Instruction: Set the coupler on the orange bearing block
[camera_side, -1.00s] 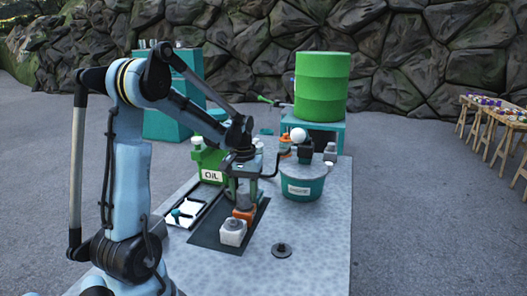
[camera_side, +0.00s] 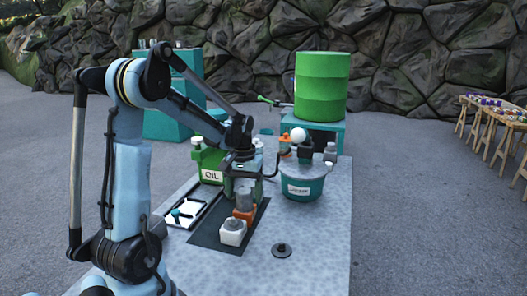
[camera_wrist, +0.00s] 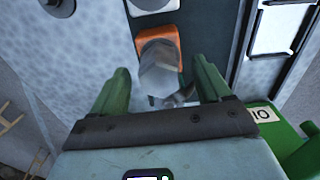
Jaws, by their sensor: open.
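The coupler looks like a grey faceted cylinder (camera_wrist: 160,76). It stands over the orange bearing block (camera_wrist: 158,40) in the wrist view, covering part of it. In the side view the grey coupler (camera_side: 244,199) appears upright directly above the orange block (camera_side: 244,214); I cannot see clearly whether its base is fully seated. My gripper (camera_wrist: 162,70) is open. Its two green fingers stand on either side of the coupler, with visible gaps. In the side view my gripper (camera_side: 243,186) is just above and behind the block, and the fingers are hard to make out.
A white block (camera_side: 233,233) with a grey top stands in front of the orange block on the dark mat. A green oil can (camera_side: 211,166) is behind left, a teal tub (camera_side: 302,185) to the right. A dark disc (camera_side: 281,250) lies front right, with clear table around it.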

